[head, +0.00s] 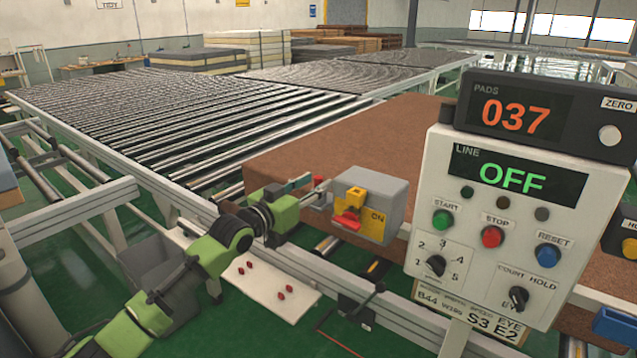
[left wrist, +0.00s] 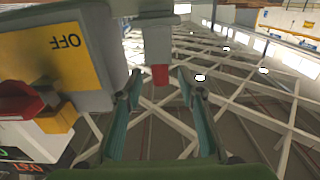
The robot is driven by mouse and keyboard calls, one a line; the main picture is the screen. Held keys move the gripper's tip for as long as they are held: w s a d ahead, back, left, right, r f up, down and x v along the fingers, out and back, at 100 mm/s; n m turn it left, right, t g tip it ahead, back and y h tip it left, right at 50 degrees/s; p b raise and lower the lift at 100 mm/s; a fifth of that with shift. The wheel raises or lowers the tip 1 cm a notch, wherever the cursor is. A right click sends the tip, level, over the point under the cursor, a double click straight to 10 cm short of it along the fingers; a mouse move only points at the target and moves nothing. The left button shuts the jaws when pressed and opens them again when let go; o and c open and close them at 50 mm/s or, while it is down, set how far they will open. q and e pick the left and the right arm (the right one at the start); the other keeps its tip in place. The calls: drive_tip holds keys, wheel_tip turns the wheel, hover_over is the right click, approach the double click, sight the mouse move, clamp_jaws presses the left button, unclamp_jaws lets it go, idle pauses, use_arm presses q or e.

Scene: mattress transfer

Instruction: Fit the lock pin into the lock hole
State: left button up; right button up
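A grey switch box (head: 372,200) with a yellow panel marked ON and a red handle (head: 350,218) stands beside the roller line. My left gripper (head: 312,190) is at its left side, fingers pointing toward it. A small red piece (head: 320,184) shows at the fingertips; I cannot tell if it is the lock pin. In the left wrist view the red piece (left wrist: 160,75) sits at the end of a grey block (left wrist: 157,40). It lies between the two spread fingers (left wrist: 158,88), with gaps on both sides. I cannot make out the lock hole. My right gripper is not in view.
A control panel (head: 398,262) reading OFF fills the right. A white plate (head: 262,292) with small red pieces lies below my left arm. A brown mattress (head: 405,135) lies behind the box. A roller conveyor (head: 200,120) extends behind. A grey bin (head: 150,265) stands left.

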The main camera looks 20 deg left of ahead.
use_arm(q)
drive_tip(key=shift+x, duration=1.2)
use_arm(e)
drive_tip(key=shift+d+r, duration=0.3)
use_arm(q)
drive_tip(key=shift+c, duration=1.1)
clamp_jaws()
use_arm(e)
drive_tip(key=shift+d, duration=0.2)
